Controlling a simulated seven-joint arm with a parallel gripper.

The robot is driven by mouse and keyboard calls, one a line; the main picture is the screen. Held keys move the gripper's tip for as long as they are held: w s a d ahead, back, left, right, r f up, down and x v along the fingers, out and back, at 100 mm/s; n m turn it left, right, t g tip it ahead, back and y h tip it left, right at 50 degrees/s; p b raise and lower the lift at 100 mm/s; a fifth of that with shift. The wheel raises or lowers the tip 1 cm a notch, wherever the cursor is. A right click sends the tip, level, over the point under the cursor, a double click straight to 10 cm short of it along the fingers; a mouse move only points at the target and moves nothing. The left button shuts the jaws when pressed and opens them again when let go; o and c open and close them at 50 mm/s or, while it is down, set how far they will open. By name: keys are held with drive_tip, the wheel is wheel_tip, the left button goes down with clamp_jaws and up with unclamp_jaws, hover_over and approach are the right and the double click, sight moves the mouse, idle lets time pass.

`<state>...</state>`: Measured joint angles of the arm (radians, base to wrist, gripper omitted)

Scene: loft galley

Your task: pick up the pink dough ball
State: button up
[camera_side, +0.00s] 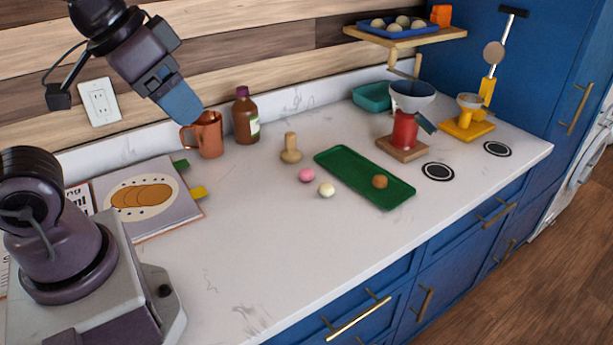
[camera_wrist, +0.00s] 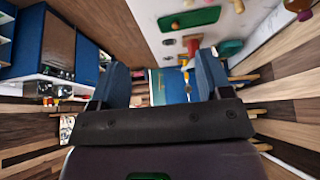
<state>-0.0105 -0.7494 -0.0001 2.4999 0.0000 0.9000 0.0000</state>
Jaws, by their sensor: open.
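The pink dough ball (camera_side: 307,175) rests on the white counter in the side view, left of the green tray (camera_side: 340,164). A cream dough ball (camera_side: 326,190) sits close to it, nearer the front. A brown ball (camera_side: 380,181) lies on the tray. My gripper (camera_side: 183,106) is high at the upper left, well away from the pink ball, above and beside the copper mug. In the wrist view my gripper (camera_wrist: 165,82) has its two blue fingers spread with nothing between them. The green tray shows there too (camera_wrist: 200,17); I cannot make out the pink ball for certain.
A wooden stamp (camera_side: 290,150) stands behind the pink ball. The copper mug (camera_side: 208,135) and brown bottle (camera_side: 245,118) stand near the wall. An open book (camera_side: 165,215) lies left. A red stand with a bowl (camera_side: 404,130) is beyond the tray. The front counter is clear.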

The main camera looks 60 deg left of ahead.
drive_tip(key=w+a+f+n+g+h, duration=0.1)
drive_tip(key=w+a+f+n+g, duration=0.35)
drive_tip(key=f, duration=0.35)
drive_tip(key=n+t+h, duration=0.6)
drive_tip(key=n+t, duration=0.3)
drive_tip(key=n, duration=1.5)
approach(303, 177)
drive_tip(key=s+d, duration=0.1)
drive_tip(key=s, duration=0.1)
drive_tip(key=s+d, duration=0.1)
drive_tip(key=s, duration=0.1)
drive_tip(key=s+d+r, duration=0.1)
drive_tip(key=s, duration=0.1)
drive_tip(key=shift+s+d+r, duration=0.1)
drive_tip(key=shift+s+d, duration=0.25)
drive_tip(key=shift+s, duration=0.05)
drive_tip(key=w+a+n+t+y, duration=0.1)
drive_tip(key=w+a+r+n+t, duration=0.1)
drive_tip(key=w+a, duration=0.1)
drive_tip(key=shift+a+n+y, duration=0.15)
drive_tip(key=shift+n+y, duration=0.1)
drive_tip(key=shift+y, duration=0.15)
drive_tip(key=shift+t, duration=0.25)
drive_tip(key=x, duration=1.3)
drive_tip(key=shift+r, duration=0.1)
drive_tip(key=shift+c, duration=0.3)
drive_tip(key=c, duration=0.9)
